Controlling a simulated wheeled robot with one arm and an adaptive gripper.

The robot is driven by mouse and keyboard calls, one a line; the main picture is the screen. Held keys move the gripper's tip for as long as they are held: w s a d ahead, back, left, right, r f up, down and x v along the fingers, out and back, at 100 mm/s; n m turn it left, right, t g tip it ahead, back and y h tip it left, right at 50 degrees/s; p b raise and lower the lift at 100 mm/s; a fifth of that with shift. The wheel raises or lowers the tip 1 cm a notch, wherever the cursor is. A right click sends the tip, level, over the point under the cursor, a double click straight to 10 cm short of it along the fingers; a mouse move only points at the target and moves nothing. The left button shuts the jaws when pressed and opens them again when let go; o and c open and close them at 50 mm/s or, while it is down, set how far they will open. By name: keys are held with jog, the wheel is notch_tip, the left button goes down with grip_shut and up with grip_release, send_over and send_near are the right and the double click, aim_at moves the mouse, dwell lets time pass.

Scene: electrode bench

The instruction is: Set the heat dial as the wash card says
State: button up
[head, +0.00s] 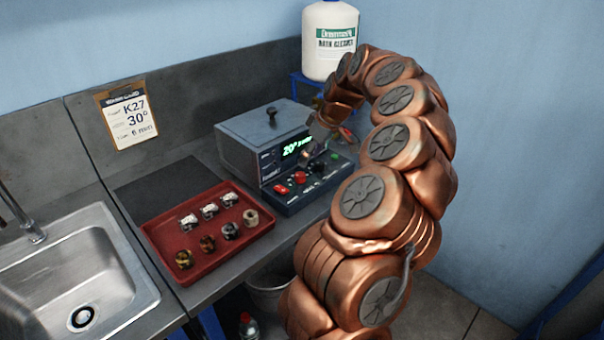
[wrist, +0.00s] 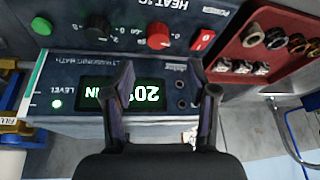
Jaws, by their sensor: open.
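The wash card (head: 127,115) on the back wall reads K27 and 30°, with a time in minutes below that is hard to read. The grey ultrasonic bath (head: 262,137) stands on the bench; its lit green display (head: 297,146) reads 20°. The red heat dial (head: 300,177) sits on the sloped front panel. In the wrist view, which is upside down, the heat dial (wrist: 159,37) lies beyond my fingertips under the word HEAT. My gripper (wrist: 162,66) is open and empty, in front of the display and apart from the dial.
A black knob (wrist: 97,25), green button (wrist: 41,26) and red power switch (wrist: 203,40) flank the dial. A red tray (head: 195,257) of small metal parts lies left of the bath. A sink (head: 75,270) is at left. A white jug (head: 329,45) stands behind the bath.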

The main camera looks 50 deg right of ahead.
aim_at(301, 174)
jog(key=shift+p+x, duration=1.35)
jog(key=shift+x, duration=2.6)
jog(key=shift+s+d, duration=0.15)
jog(key=shift+f, duration=0.1)
grip_shut()
